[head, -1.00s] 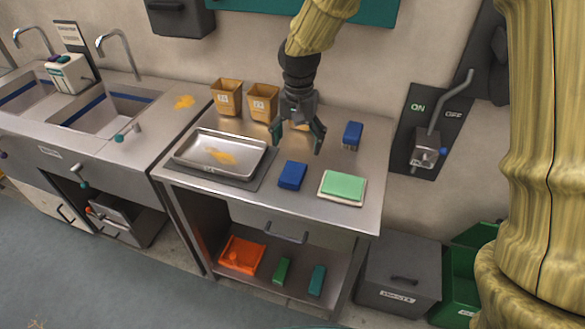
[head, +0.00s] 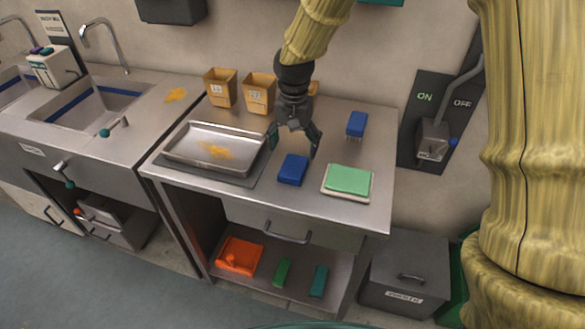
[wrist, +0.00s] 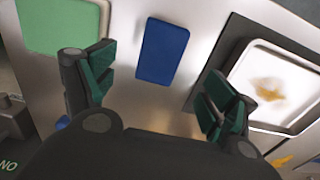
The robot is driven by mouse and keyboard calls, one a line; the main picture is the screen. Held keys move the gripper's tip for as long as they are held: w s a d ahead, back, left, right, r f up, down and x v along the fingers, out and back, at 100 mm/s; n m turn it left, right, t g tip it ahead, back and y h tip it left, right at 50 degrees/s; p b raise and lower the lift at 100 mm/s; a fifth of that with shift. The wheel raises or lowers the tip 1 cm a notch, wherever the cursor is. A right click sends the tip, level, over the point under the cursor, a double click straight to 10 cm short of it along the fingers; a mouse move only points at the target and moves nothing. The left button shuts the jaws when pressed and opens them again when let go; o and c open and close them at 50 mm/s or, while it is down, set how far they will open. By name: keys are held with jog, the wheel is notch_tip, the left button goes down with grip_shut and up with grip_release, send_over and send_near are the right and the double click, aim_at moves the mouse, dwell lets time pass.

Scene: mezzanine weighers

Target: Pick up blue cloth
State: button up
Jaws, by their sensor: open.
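The blue cloth (head: 292,169) is a folded blue block lying on the steel table, between the metal tray and the green cloth. It also shows in the wrist view (wrist: 162,52), ahead of and between my fingers. My gripper (head: 294,146) is open and empty, just behind and above the blue cloth in the head view. Its two green-padded fingers stand wide apart in the wrist view (wrist: 155,95). I see no contact with the cloth.
A green cloth on a pale tray (head: 348,180) lies right of the blue cloth. A metal tray (head: 177,160) with an orange spill lies left. A blue brush (head: 356,124) stands behind right. A wall lever (head: 434,138) is at right.

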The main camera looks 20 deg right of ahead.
aim_at(294, 166)
jog(key=shift+w+f+p, duration=0.15)
jog(key=shift+f+p, duration=0.95)
jog(key=shift+f, duration=2.8)
jog(key=c, duration=1)
